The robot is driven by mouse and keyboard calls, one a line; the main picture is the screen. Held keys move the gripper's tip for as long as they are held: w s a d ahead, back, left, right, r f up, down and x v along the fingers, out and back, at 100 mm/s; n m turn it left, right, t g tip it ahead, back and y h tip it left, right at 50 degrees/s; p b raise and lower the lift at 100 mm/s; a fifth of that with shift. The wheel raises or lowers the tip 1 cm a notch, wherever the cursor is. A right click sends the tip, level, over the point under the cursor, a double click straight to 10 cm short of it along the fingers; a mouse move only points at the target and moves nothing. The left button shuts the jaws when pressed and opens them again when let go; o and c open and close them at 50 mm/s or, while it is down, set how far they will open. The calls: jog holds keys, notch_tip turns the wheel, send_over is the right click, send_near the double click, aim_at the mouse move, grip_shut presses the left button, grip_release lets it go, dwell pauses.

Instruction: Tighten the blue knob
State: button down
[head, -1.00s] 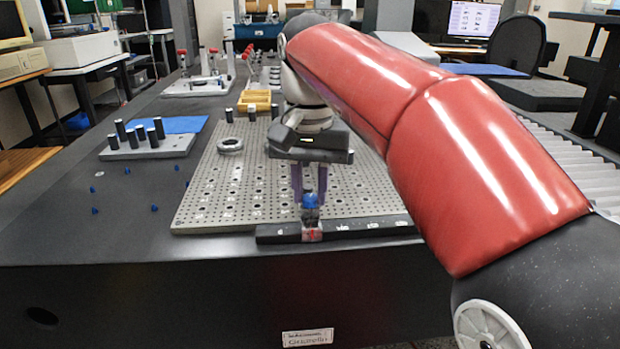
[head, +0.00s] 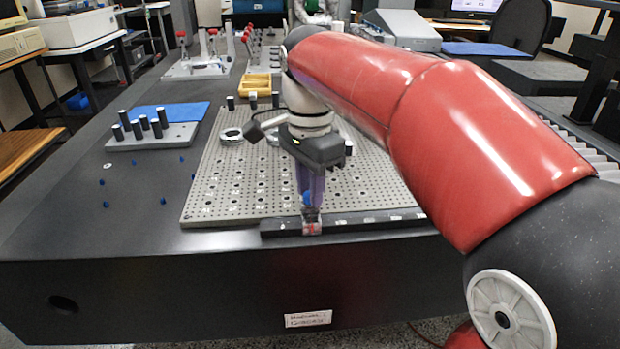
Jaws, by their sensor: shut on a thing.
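The blue knob (head: 307,198) sits near the left end of the black bar (head: 375,219) along the front edge of the perforated plate. A small red mark (head: 312,228) shows on the bar's front just below it. My gripper (head: 311,200) points down over the bar with its fingers shut on the knob. The fingers hide most of the knob, so I cannot tell how far it is turned.
The perforated grey plate (head: 240,190) lies on the dark table (head: 110,225). A block with several black pins (head: 150,137), rings (head: 231,134) and a yellow tray (head: 258,86) stand farther back. Small blue pieces (head: 162,201) lie at left.

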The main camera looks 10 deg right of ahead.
jog(key=shift+m, duration=0.3)
jog(key=c, duration=1.2)
grip_release()
jog(key=shift+r, duration=0.1)
